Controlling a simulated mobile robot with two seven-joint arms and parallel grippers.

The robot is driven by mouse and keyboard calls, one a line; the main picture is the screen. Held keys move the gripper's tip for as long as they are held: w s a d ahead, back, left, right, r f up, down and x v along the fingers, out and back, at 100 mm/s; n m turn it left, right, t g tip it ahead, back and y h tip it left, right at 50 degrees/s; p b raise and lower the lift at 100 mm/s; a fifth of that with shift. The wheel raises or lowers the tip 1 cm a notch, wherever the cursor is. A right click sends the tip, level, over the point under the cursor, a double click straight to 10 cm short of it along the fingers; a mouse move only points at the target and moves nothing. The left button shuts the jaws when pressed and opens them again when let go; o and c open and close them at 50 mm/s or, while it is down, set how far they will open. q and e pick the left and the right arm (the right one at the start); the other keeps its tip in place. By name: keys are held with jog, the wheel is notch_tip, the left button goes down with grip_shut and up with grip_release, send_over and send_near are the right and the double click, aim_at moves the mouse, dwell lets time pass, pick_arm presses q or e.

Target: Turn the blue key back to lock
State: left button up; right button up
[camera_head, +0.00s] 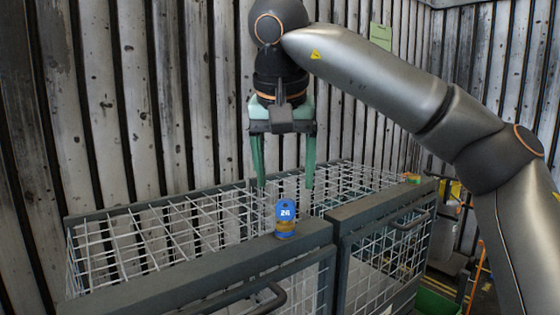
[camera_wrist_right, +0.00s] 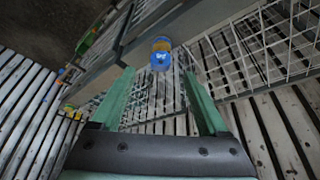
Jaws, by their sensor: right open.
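The blue key (camera_head: 285,210) has a round blue head with white marking. It stands upright in a yellow lock (camera_head: 285,227) on the dark top rail of the front left wire cage. In the right wrist view the blue key (camera_wrist_right: 160,60) lies beyond the fingertips, between them. My right gripper (camera_head: 282,186) points down with its green fingers apart and empty, above and behind the key, not touching it. Its fingers (camera_wrist_right: 160,75) also frame the key in the right wrist view. My left gripper is in neither view.
Two wire cages with dark frames, a left one (camera_head: 200,296) and a right one (camera_head: 390,218), stand side by side. Corrugated metal walls (camera_head: 180,90) rise behind them. A small green and orange item (camera_head: 411,178) sits at the far end of the right cage.

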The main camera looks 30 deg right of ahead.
aim_at(285, 204)
jog(key=b+x, duration=0.2)
jog(key=x, duration=0.7)
grip_shut()
dwell(0.5)
